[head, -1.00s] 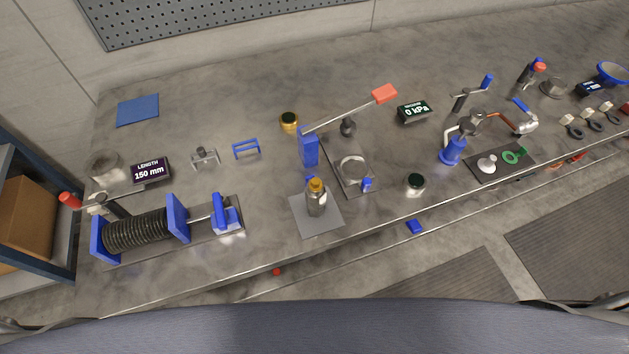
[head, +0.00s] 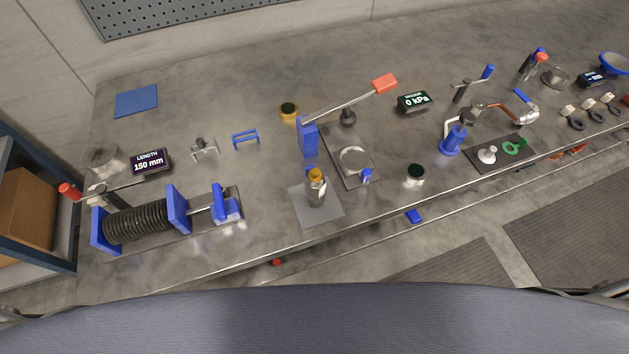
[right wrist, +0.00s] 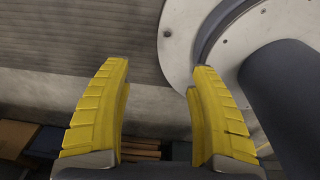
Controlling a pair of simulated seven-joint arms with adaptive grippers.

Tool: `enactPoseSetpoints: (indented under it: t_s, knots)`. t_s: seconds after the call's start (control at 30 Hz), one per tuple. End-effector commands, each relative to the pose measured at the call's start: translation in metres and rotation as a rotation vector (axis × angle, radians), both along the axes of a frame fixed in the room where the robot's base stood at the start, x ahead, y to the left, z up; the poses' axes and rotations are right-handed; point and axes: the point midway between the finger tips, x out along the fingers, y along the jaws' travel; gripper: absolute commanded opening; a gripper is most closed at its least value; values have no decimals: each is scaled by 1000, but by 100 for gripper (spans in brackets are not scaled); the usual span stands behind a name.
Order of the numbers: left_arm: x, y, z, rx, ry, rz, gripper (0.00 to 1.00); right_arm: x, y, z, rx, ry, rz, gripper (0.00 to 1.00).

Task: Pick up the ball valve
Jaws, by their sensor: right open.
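Several lever-handled fittings stand on the bench in the head view, and I cannot tell for sure which is the ball valve. One is a silver fitting with a blue lever (head: 527,109) on a copper-coloured pipe at the right. Another has a red-tipped lever (head: 70,190) at the far left, beside the bellows. A third, with a red top (head: 540,58), stands at the back right. My right gripper (right wrist: 160,90) shows in the right wrist view, its yellow fingers apart with nothing between them. It is away from the bench items. My left gripper is not in view.
A bellows rig (head: 140,221), a bottle (head: 316,188) on a grey plate and a blue stand with a red-ended lever (head: 385,84) occupy the bench. The back middle is fairly clear. A shelf (head: 35,250) stands at the left.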

Motion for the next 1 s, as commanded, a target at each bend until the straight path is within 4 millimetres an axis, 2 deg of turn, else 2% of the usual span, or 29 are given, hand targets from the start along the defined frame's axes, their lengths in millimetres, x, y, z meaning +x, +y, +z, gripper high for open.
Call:
enactPoseSetpoints:
  t_s: [0.5, 0.67, 0.77, 0.87, 1.0]
  knots:
    - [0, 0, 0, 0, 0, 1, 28, 0, -3, 0, -2, -2, 2, 64]
    - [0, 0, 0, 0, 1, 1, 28, 14, 12, 9, 19, -56, 15, 64]
    - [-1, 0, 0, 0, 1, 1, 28, 34, 32, 24, 49, -134, 35, 64]
    - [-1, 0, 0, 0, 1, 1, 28, 59, 58, 49, 89, -237, 56, 64]
    - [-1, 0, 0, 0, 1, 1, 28, 92, 95, 97, 149, -385, 81, 64]
